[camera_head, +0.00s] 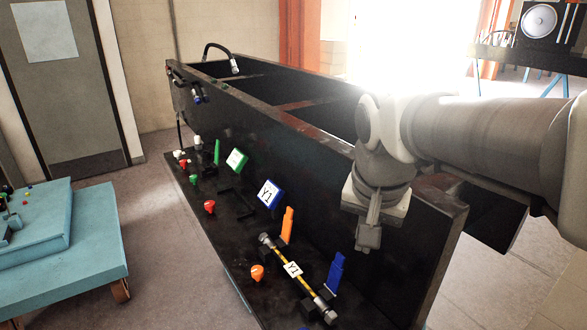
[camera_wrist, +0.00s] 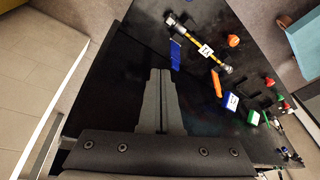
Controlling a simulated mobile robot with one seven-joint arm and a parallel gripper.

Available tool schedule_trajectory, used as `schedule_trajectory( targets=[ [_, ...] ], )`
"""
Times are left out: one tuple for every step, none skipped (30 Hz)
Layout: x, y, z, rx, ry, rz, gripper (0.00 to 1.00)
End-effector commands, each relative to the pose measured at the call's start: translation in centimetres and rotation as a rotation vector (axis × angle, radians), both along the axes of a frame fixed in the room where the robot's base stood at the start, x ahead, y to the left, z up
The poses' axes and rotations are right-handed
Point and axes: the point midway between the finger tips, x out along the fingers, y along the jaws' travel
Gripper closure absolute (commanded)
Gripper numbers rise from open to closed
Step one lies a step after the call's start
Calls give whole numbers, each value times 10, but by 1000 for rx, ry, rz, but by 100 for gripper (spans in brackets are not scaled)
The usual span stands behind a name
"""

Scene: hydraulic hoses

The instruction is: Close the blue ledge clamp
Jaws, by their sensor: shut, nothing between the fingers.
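The blue ledge clamp (camera_head: 336,272) stands up as a flat blue lever on the black ledge, beside the near end of a yellow and black hose (camera_head: 280,256). In the wrist view the blue clamp (camera_wrist: 175,53) lies just beyond my fingertips. The hose (camera_wrist: 208,52) carries a white tag marked Y1 and has metal end fittings. My gripper (camera_head: 368,238) is shut and empty, pointing down above the ledge, to the right of and higher than the blue clamp in the head view. My closed fingers also show in the wrist view (camera_wrist: 160,72), apart from the clamp.
An orange lever (camera_head: 287,225) and a green lever (camera_head: 217,151) stand farther along the ledge. A blue block marked Y1 (camera_head: 269,194), a green block (camera_head: 237,160) and several coloured knobs sit there too. The tall black wall (camera_head: 310,165) rises behind the ledge. A teal table (camera_head: 80,240) stands left.

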Motion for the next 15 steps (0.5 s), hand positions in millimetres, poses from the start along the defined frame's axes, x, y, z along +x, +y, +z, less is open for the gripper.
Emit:
schedule_trajectory(
  targets=[
    [14, 0, -2, 7, 24, -56, 100],
    [22, 0, -3, 11, 37, -95, 100],
    [32, 0, -5, 17, 52, -147, 100],
    [40, 1, -7, 21, 63, -185, 100],
    [47, 1, -9, 23, 74, -225, 100],
    [57, 1, -12, 26, 86, -274, 100],
    [64, 1, -14, 28, 95, -311, 100],
    [70, 1, -16, 29, 105, -345, 100],
    [78, 2, -20, 30, 114, -388, 100],
    [83, 2, -22, 31, 120, -417, 100],
    [88, 2, -24, 31, 125, -444, 100],
    [93, 2, -27, 30, 131, -476, 100],
    [97, 2, -29, 30, 136, -495, 100],
    [100, 2, -30, 30, 137, -512, 100],
    [103, 2, -32, 30, 140, -531, 100]
  ],
)
